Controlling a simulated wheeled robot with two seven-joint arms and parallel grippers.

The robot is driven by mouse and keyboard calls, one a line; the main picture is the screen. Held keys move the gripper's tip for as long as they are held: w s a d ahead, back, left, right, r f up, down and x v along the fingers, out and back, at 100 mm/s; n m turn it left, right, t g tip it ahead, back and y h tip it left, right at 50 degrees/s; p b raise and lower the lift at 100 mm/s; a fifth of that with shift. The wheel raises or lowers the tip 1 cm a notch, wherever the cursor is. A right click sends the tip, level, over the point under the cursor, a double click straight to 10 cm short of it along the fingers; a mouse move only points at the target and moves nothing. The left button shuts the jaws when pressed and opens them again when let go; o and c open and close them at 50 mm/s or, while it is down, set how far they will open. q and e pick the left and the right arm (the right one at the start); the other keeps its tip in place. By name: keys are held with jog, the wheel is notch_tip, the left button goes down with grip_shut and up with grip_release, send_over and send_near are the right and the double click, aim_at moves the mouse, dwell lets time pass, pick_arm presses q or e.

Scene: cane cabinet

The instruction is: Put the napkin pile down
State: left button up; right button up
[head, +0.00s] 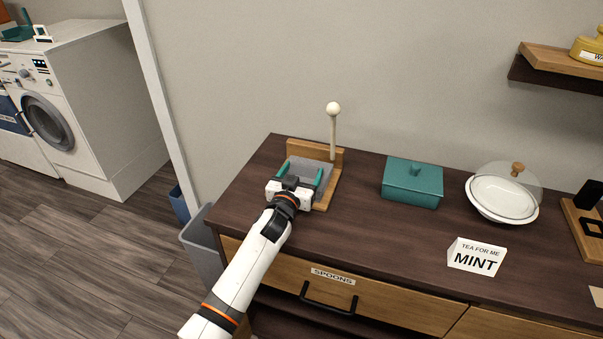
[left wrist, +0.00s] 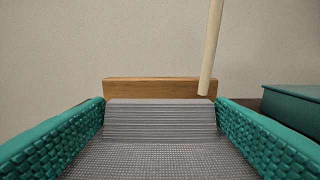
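The napkin pile (head: 309,166) is a grey, layered stack at the wooden napkin holder (head: 297,149), on the left end of the dark cabinet top. My left gripper (head: 300,177) has its teal fingers on both sides of the pile and is shut on it. In the left wrist view the pile (left wrist: 160,155) fills the space between the two ribbed teal fingers, with the holder's back board (left wrist: 160,88) just behind it. Whether the pile's underside touches the holder base is hidden. My right gripper is not in view.
A pale post with a white ball top (head: 334,130) rises at the holder's back right. A teal lidded box (head: 412,183), a glass-domed white dish (head: 502,198) and a mint sign (head: 475,257) stand to the right. A grey bin (head: 203,250) is left of the cabinet.

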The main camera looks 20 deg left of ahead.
pick_arm(q)
jog(key=shift+o, duration=1.3)
jog(key=shift+r, duration=0.25)
jog(key=s, duration=1.2)
jog(key=shift+a, duration=0.2)
jog(key=shift+f, duration=0.1)
